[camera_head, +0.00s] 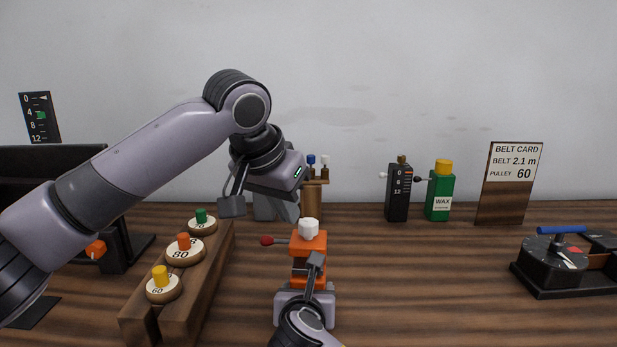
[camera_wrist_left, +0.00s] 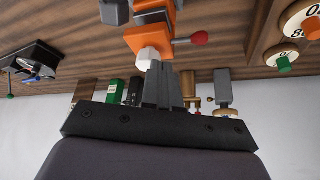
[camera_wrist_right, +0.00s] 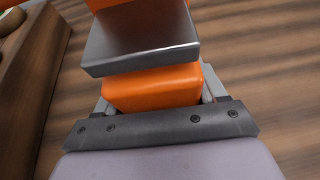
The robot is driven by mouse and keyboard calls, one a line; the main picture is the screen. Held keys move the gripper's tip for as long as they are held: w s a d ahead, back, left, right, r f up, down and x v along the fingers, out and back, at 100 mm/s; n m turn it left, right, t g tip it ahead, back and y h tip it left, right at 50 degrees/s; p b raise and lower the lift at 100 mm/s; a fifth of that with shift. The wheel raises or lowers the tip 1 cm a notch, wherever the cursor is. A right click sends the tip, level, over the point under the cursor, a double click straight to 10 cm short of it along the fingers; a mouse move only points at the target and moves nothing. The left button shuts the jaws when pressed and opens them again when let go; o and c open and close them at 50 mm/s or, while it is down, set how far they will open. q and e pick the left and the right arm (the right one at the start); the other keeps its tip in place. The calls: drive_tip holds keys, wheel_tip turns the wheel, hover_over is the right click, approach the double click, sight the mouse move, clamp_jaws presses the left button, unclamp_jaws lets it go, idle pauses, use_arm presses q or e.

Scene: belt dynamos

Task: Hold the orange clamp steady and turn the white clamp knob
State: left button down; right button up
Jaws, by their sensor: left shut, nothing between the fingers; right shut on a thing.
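The orange clamp (camera_head: 309,243) stands upright on the table with the white knob (camera_head: 308,228) on top. A lever with a red ball end (camera_head: 267,241) sticks out to its left. My right gripper (camera_head: 308,285) is shut on the clamp's lower orange part, which fills the right wrist view (camera_wrist_right: 155,88) below a grey metal plate. My left gripper (camera_head: 232,207) is shut and empty, up and left of the knob in the head view. In the left wrist view its closed fingers (camera_wrist_left: 160,75) overlap the edge of the white knob (camera_wrist_left: 149,54); contact cannot be told.
A wooden rack (camera_head: 205,280) with numbered discs stands at left. A black gauge box (camera_head: 398,195), a green wax bottle (camera_head: 439,197) and a belt card (camera_head: 508,185) stand at the back. A black device with a blue handle (camera_head: 560,230) is at right. Table right of the clamp is clear.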

use_arm(q)
drive_tip(key=shift+f, duration=1.25)
drive_tip(key=shift+d, duration=0.15)
drive_tip(key=shift+s+d, duration=0.1)
drive_tip(key=shift+d, duration=0.05)
drive_tip(key=shift+s+d, duration=0.35)
drive_tip(key=shift+d, duration=0.1)
drive_tip(key=shift+s+d, duration=0.15)
drive_tip(key=shift+d, duration=0.45)
drive_tip(key=shift+s, duration=0.3)
wheel_tip(320, 180, up, 6)
drive_tip(key=shift+a, duration=0.2)
idle(0.4)
